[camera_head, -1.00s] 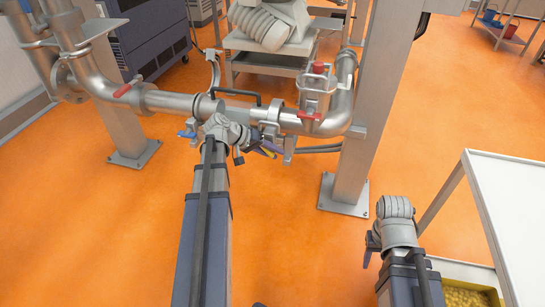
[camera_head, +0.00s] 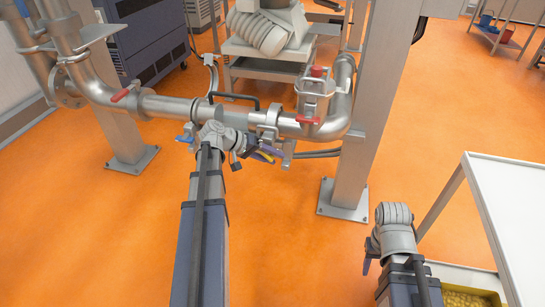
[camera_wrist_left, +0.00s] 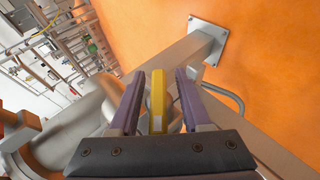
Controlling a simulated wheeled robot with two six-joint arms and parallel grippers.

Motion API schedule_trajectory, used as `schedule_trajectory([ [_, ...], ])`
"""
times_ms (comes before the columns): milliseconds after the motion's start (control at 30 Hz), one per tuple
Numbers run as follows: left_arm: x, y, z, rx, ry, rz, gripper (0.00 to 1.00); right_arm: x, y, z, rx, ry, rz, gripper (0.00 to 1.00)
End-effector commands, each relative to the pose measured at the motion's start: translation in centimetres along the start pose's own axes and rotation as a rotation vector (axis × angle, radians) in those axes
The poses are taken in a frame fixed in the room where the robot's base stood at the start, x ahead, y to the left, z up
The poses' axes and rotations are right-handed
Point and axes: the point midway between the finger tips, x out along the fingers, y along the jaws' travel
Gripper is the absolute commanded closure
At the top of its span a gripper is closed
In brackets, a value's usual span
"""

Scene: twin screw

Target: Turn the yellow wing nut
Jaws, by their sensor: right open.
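The yellow wing nut (camera_wrist_left: 157,100) shows as an upright bar between the two purple fingers of my left gripper (camera_wrist_left: 158,98) in the left wrist view. A gap shows on each side of the nut, so the fingers are open around it and not pressed on it. In the head view my left gripper (camera_head: 262,153) is just below the steel pipe, with a small bit of yellow beside its purple finger. My right gripper (camera_head: 368,263) is partly hidden by its own wrist at the lower right, far from the nut.
A steel pipe (camera_head: 170,106) with red-handled valves runs across above my left gripper. A grey post (camera_head: 350,175) stands to its right. A white table (camera_head: 510,205) is beside my right arm. Orange floor lies open between the arms.

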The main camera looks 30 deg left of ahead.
Motion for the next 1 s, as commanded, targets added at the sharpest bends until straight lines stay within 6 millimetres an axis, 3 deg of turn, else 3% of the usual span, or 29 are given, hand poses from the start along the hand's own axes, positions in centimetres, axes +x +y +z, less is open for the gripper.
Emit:
schedule_trajectory([
  [233, -0.8, 0.2, -0.1, -0.001, 0.002, 0.0, 0.53, -0.6, 0.1, 0.0, 0.0, 0.0, -0.001, 0.5],
  [633, -6.8, 0.2, -0.1, -0.001, 0.002, 0.0, 0.53, -4.2, 0.3, 0.3, 0.002, 0.0, -0.007, 0.5],
  [1000, -7.8, 0.0, 0.0, 0.0, 0.0, 0.0, 0.53, -4.6, 0.3, 0.3, 0.002, 0.0, -0.009, 0.5],
])
